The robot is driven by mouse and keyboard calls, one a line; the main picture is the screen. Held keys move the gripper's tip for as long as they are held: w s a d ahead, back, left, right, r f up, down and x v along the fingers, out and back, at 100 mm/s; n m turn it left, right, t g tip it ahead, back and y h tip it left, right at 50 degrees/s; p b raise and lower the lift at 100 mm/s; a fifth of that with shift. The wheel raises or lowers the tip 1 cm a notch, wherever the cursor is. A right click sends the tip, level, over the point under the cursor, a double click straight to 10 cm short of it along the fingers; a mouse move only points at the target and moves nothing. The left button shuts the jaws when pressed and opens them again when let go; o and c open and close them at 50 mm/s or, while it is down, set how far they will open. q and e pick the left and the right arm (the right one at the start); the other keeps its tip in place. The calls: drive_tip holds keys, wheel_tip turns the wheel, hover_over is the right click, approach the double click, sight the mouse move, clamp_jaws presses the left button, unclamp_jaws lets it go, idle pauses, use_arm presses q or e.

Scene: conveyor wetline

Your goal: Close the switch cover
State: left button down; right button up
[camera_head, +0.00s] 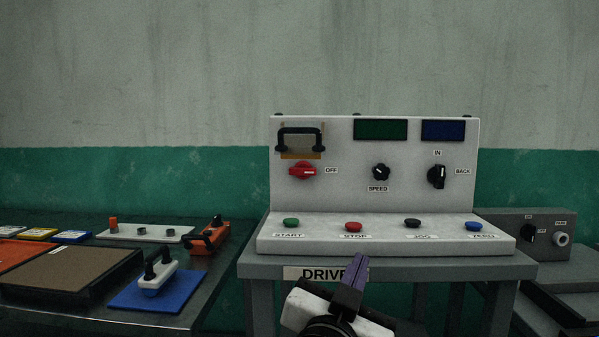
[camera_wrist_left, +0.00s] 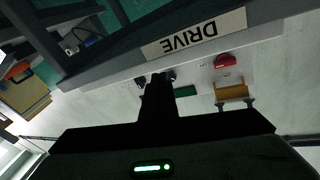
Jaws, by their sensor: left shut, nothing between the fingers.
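The switch cover (camera_head: 301,140) is a brownish see-through plate with a black handle. In the head view it stands raised on the upper left of the white drive panel, above the red switch (camera_head: 302,171) marked OFF, which is uncovered. The cover also shows upside down in the left wrist view (camera_wrist_left: 232,92), near the red switch (camera_wrist_left: 225,61). My left gripper (camera_head: 357,264) is shut and empty, low in front of the DRIVE sign, apart from the cover and to its lower right. Its dark fingers show in the left wrist view (camera_wrist_left: 158,84). My right gripper is not in view.
The panel's lower ledge has START (camera_head: 291,222), STOP (camera_head: 353,227) and other buttons. A black speed knob (camera_head: 381,172) and a black IN/BACK knob (camera_head: 437,177) stand on the panel. The left table (camera_head: 190,318) holds a blue mat (camera_head: 120,300) and an orange tool. Space before the panel face is clear.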

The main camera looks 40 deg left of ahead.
use_arm(q)
drive_tip(key=s+a+r+n+y, duration=0.3)
drive_tip(key=s+r+n+y, duration=0.1)
drive_tip(key=r, duration=0.6)
drive_tip(key=s+a+r+n+y, duration=0.3)
drive_tip(key=s+r+y, duration=0.15)
drive_tip(key=r, duration=0.65)
drive_tip(key=w+a, duration=0.5)
drive_tip(key=w, duration=0.4)
drive_tip(key=shift+w+a+r+t+h+p, duration=0.2)
drive_tip(key=shift+a+t+h+p, duration=0.1)
drive_tip(key=shift+a+h+p, duration=0.15)
